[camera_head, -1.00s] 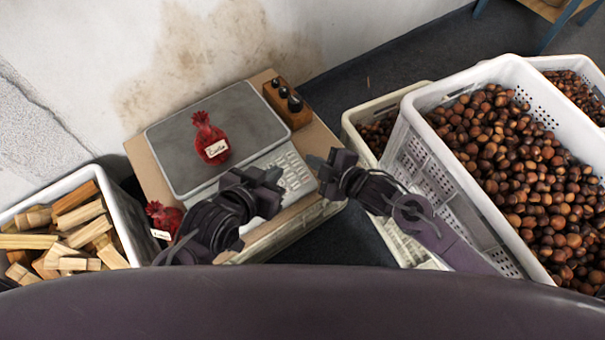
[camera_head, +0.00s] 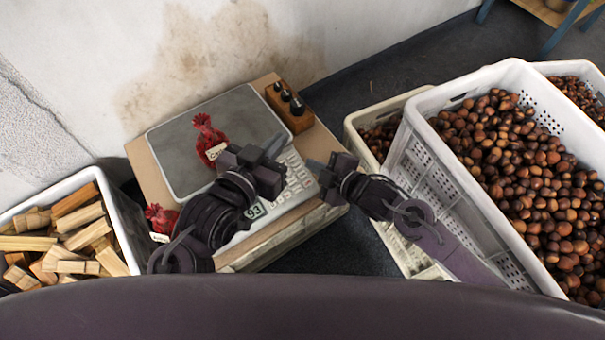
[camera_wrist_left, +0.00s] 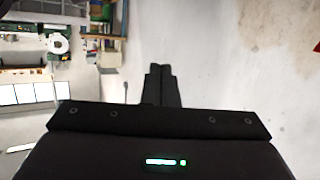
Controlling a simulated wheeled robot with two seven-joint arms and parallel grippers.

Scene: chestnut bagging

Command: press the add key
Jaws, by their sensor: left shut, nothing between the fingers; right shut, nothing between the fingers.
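The scale has a grey weighing plate (camera_head: 180,160) and a pale keypad (camera_head: 297,180) at its right front. A small display (camera_head: 254,211) on it shows what looks like 93. The add key cannot be singled out; my left gripper covers part of the keypad. A red net bag (camera_head: 207,137) with a label sits on the plate. My left gripper (camera_head: 274,147) is shut and empty over the plate's edge beside the keypad. Its shut fingers (camera_wrist_left: 161,86) show in the left wrist view. My right gripper (camera_head: 318,166) is shut and empty at the keypad's right edge; contact cannot be told.
A wooden block with dark weights (camera_head: 290,108) stands behind the keypad. Another red bag (camera_head: 160,218) is at the scale's left front. A crate of wood pieces (camera_head: 123,225) stands left. White crates of chestnuts (camera_head: 440,175) stand right. Dark floor (camera_head: 340,245) lies between.

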